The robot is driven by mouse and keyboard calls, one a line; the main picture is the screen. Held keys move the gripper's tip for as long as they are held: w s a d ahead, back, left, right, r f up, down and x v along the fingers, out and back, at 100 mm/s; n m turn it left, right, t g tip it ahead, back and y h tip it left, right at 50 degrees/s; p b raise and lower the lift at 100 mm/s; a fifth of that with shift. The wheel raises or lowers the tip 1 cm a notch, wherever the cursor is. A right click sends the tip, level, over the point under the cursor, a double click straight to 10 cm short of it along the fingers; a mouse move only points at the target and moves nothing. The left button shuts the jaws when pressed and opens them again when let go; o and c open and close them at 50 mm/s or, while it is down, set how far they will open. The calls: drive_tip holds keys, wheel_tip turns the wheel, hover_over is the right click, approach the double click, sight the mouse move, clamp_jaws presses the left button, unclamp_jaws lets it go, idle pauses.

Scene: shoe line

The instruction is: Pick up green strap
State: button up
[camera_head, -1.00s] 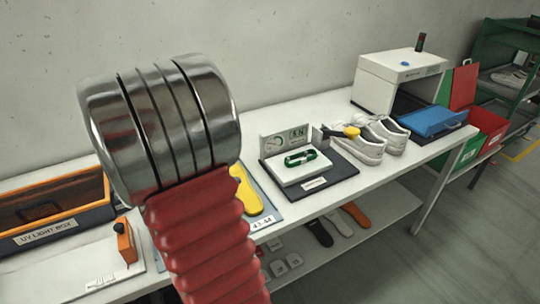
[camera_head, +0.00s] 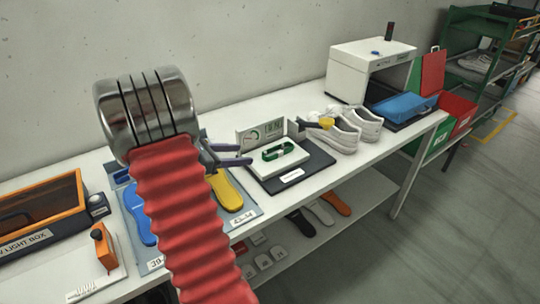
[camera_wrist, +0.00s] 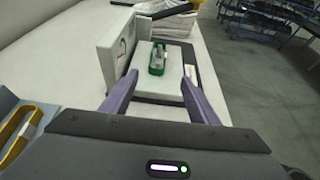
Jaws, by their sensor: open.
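The green strap (camera_head: 278,150) lies in a loop on a small white block on a dark board, on the white table. It also shows in the wrist view (camera_wrist: 157,59), lying beyond my fingertips and between their lines. My gripper (camera_wrist: 158,88) is open and empty, with its two purple-grey fingers apart. In the head view my gripper (camera_head: 230,156) is just left of the white block, its fingers pointing right toward the strap. It does not touch the strap.
An upright panel with a gauge (camera_head: 261,133) stands behind the strap. White shoes (camera_head: 350,130) and a yellow-tipped tool (camera_head: 322,123) are to the right. A yellow insole (camera_head: 226,190) lies on a tray to the left. A white machine (camera_head: 370,65) stands farther right.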

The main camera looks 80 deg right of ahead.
sight(264, 152)
drive_tip(key=x, duration=0.7)
drive_tip(key=shift+s+d+f, duration=0.25)
drive_tip(key=shift+s+d, duration=0.05)
drive_tip(key=shift+d, duration=0.05)
drive_tip(key=shift+x, duration=2.6)
drive_tip(key=shift+w+d, duration=0.15)
drive_tip(key=shift+w, duration=0.05)
drive_tip(key=shift+c, duration=0.6)
drive_tip(key=c, duration=1.1)
wheel_tip(264, 152, up, 18)
